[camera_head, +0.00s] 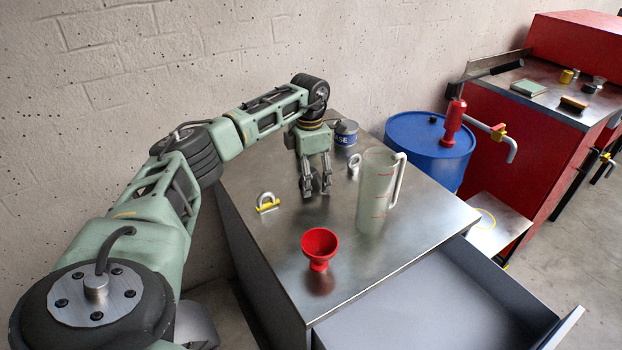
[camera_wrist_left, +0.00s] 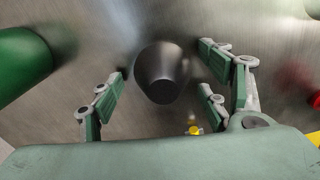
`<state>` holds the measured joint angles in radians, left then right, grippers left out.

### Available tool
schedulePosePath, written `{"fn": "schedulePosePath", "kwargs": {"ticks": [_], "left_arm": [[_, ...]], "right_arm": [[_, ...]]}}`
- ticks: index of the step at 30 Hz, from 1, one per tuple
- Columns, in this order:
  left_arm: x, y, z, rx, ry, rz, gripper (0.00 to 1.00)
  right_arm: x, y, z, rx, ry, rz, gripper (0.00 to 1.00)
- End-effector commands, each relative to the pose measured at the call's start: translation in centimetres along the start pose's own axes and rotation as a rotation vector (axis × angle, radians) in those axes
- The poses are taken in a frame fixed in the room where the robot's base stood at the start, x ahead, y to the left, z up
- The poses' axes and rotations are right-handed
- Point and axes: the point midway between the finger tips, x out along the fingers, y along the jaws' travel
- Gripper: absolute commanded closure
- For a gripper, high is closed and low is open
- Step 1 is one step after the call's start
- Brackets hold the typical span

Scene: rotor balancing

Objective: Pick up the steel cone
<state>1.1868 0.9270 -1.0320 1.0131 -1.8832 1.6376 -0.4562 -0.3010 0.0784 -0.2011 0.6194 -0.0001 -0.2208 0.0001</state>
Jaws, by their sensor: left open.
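The steel cone (camera_wrist_left: 163,72) is a dark grey, rounded tapering piece in the left wrist view, standing on the metal tabletop between the fingers of my left gripper (camera_wrist_left: 162,84). Gaps show on both sides of it, so the fingers look apart from it. In the head view my left gripper (camera_head: 316,190) points down, low over the back middle of the table (camera_head: 265,240). The cone is mostly hidden by the fingers there. My right gripper is in neither view.
A red funnel (camera_head: 320,246) stands in front, a clear measuring jug (camera_head: 377,190) to the right. A shackle with a yellow pin (camera_head: 267,202) lies left, a metal ring piece (camera_head: 354,165) and a blue-labelled can (camera_head: 346,136) behind. An open drawer (camera_head: 430,305) juts out in front.

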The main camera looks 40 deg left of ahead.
Motion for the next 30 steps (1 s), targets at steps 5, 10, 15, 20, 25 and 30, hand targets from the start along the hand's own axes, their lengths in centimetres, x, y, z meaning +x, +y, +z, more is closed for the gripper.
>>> {"fn": "schedulePosePath", "kwargs": {"ticks": [5,10,15,20,25,30], "left_arm": [[0.00,0.00,0.03,0.000,0.000,0.000,0.31],[-0.03,-0.01,0.03,0.001,0.000,0.000,0.46],[-0.04,0.00,0.03,0.001,0.000,0.000,0.61],[-0.04,0.00,0.03,0.001,0.000,0.000,0.75],[-0.12,0.01,0.06,0.000,-0.002,0.001,0.87],[-0.16,0.02,0.06,0.000,-0.002,0.001,0.87]], "right_arm": [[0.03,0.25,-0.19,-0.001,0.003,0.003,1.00],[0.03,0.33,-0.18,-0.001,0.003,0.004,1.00],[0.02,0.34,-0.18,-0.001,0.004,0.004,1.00],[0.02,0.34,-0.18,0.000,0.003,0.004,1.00],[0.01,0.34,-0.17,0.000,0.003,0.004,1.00],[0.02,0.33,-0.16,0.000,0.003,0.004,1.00]]}}
